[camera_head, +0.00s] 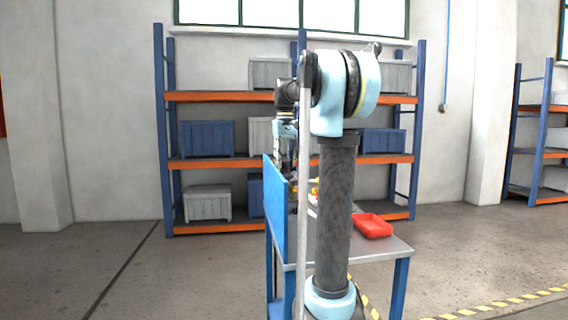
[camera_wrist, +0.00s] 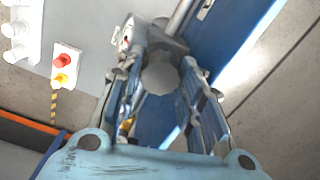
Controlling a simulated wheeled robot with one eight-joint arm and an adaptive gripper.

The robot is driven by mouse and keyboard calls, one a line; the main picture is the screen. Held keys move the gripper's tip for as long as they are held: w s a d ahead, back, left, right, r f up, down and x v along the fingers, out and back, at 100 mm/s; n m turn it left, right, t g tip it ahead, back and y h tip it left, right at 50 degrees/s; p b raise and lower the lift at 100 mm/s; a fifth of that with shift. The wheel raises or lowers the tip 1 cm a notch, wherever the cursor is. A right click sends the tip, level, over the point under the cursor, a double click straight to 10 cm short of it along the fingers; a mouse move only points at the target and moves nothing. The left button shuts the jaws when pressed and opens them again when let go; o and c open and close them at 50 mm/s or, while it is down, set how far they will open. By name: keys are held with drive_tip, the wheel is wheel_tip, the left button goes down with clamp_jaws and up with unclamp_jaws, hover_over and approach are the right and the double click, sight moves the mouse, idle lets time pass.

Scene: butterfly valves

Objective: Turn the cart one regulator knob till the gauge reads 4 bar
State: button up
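The cart's blue panel (camera_head: 277,212) stands upright on the left side of its grey table top. In the wrist view, a round grey knob (camera_wrist: 160,76) lies between the fingertips of my gripper (camera_wrist: 163,68). The fingers are apart, one on each side of the knob; whether they touch it I cannot tell. A small round gauge with a pale face and some red (camera_wrist: 122,40) shows just left of the knob, partly covered by the left finger. Its reading is too small to make out. In the head view, my arm hides the knob and gauge.
A red tray (camera_head: 373,226) sits on the table's right side. A box with red and yellow buttons (camera_wrist: 65,66) and white fittings (camera_wrist: 20,32) show left in the wrist view. A blue-orange shelf (camera_head: 200,164) with bins stands behind. Floor on the left is clear.

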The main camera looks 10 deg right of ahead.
sight(284, 161)
drive_tip(key=shift+o, duration=0.2)
drive_tip(key=shift+r, duration=0.1)
wheel_tip(284, 161, up, 12)
idle(0.7)
drive_tip(key=shift+f, duration=0.2)
